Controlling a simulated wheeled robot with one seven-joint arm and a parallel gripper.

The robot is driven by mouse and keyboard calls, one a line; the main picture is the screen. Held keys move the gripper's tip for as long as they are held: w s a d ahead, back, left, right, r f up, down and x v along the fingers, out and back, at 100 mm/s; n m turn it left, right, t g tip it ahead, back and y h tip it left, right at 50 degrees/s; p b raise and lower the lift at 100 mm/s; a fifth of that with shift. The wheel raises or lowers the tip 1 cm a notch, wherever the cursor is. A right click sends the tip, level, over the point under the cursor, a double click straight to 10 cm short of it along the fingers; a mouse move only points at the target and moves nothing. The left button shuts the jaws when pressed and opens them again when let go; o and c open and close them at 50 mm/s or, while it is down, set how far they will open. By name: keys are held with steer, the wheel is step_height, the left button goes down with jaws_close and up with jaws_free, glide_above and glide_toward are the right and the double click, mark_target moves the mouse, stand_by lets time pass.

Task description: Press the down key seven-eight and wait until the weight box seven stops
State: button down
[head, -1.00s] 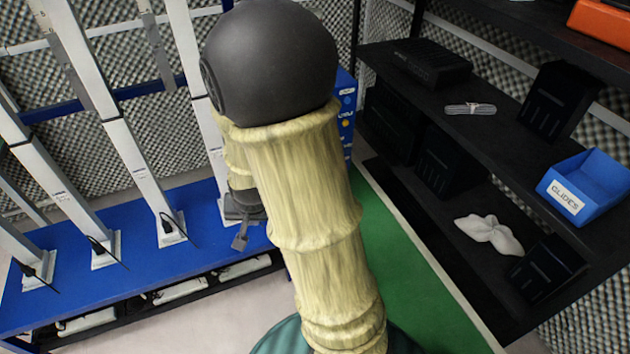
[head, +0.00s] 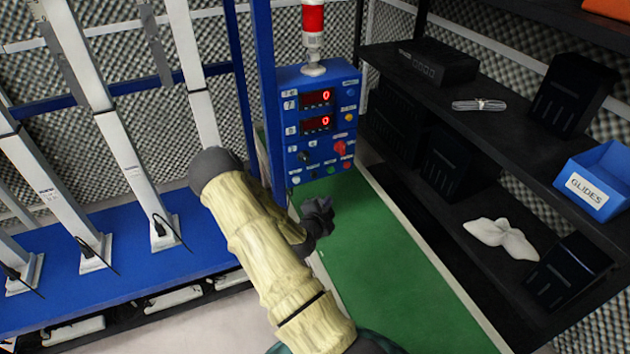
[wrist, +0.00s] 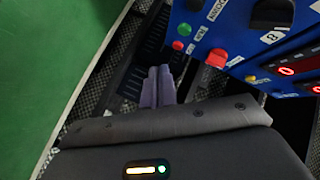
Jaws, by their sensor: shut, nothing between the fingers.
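The blue control panel (head: 290,78) stands at the centre of the head view, with red displays marked 7 (head: 317,98) and 8 (head: 316,123), both reading 0. Small buttons and knobs sit below and beside them; I cannot make out which is the down key seven-eight. My gripper (head: 320,212) is shut and empty, below and in front of the panel, apart from it. Weight box seven cannot be identified.
A red-and-white signal lamp (head: 313,20) tops the panel. A blue bench (head: 100,285) with white slanted columns is at left. A dark shelf (head: 510,140) at right holds black boxes, a white cloth (head: 500,238) and a blue GLIDES bin (head: 595,185). Green floor (head: 400,270) is clear.

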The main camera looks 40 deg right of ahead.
mark_target(314, 175)
steer(key=shift+s+d, duration=0.1)
steer(key=shift+d, duration=0.15)
steer(key=w+d+b, duration=0.1)
steer(key=w+d, duration=0.1)
steer(key=w, duration=0.6)
steer(key=shift+w, duration=0.3)
steer(key=shift+w+b, duration=0.1)
steer(key=shift+b, duration=0.25)
stand_by(1.7)
steer(key=shift+w+b, duration=0.3)
